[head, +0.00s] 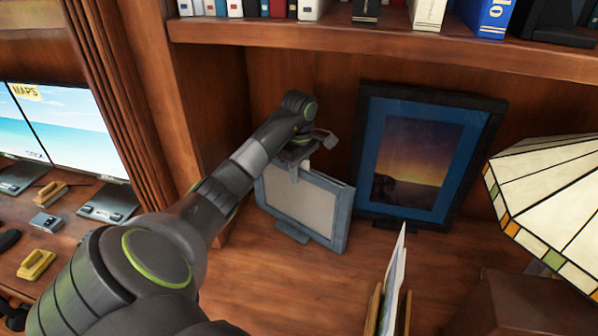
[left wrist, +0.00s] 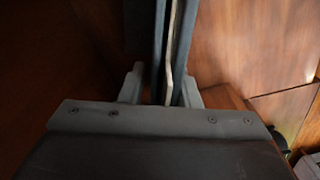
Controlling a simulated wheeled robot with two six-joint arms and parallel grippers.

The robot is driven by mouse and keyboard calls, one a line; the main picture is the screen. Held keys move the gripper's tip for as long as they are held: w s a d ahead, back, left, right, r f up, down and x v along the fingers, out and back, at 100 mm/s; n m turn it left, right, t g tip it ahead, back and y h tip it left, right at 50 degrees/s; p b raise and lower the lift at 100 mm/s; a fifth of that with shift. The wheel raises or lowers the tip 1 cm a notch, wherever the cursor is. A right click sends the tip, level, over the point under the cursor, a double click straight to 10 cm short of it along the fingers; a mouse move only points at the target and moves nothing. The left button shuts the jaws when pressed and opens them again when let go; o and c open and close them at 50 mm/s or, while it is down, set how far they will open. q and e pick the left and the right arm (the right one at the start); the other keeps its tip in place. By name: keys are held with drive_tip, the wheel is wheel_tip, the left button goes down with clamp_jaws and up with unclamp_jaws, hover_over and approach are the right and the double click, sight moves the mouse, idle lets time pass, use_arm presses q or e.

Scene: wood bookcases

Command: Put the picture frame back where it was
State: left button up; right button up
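The picture frame (head: 298,207) is blue-grey with a blank pale panel. It stands on the wooden shelf with a small foot in front, left of a larger dark frame. My left gripper (head: 301,172) is at its top edge, pointing down. In the left wrist view my left gripper (left wrist: 162,88) has one finger on each side of the frame (left wrist: 158,45), seen edge-on. A narrow gap shows beside the left finger; the right finger is close to or touching the frame. My right gripper is not in view.
A larger dark frame with a sunset picture (head: 420,160) leans at the back. A file holder with papers (head: 393,285) and a stained-glass lamp (head: 555,190) stand at the right. Books line the shelf above (head: 390,40). A wooden divider (head: 205,130) stands at the left.

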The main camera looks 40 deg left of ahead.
use_arm(q)
drive_tip(key=shift+o, duration=0.6)
drive_tip(key=shift+r, duration=0.1)
wheel_tip(320, 180, up, 12)
drive_tip(key=p, duration=1.1)
